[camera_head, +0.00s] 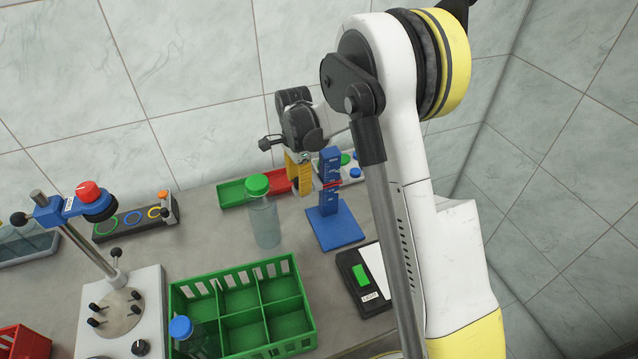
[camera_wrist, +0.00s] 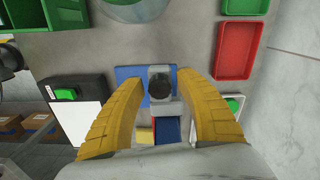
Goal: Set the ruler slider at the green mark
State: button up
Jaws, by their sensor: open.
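The blue ruler stand (camera_head: 335,229) stands upright on the bench, with pale scale lines on its post. A thin red pointer (camera_head: 333,184) crosses the post at mid height. The grey slider with its black knob (camera_wrist: 160,87) sits between my fingers in the wrist view, and a piece of the blue post (camera_wrist: 174,130) shows below it. My gripper (camera_head: 300,172) has yellow fingers and is just left of the post. In the wrist view my gripper (camera_wrist: 161,92) is open, with gaps on both sides of the knob. I cannot make out the green mark.
A clear bottle (camera_head: 264,222) with a green cap stands left of the stand. Red and green trays (camera_head: 232,194) lie behind it. A green crate (camera_head: 180,292) is in front, and a black device with a green button (camera_head: 360,274) is at front right.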

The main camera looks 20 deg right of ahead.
grip_shut()
jog(key=shift+r+p, duration=1.3)
jog(key=shift+r, duration=0.95)
grip_release()
notch_tip(320, 180, up, 8)
jog(key=p, duration=0.4)
jog(key=shift+p, duration=0.3)
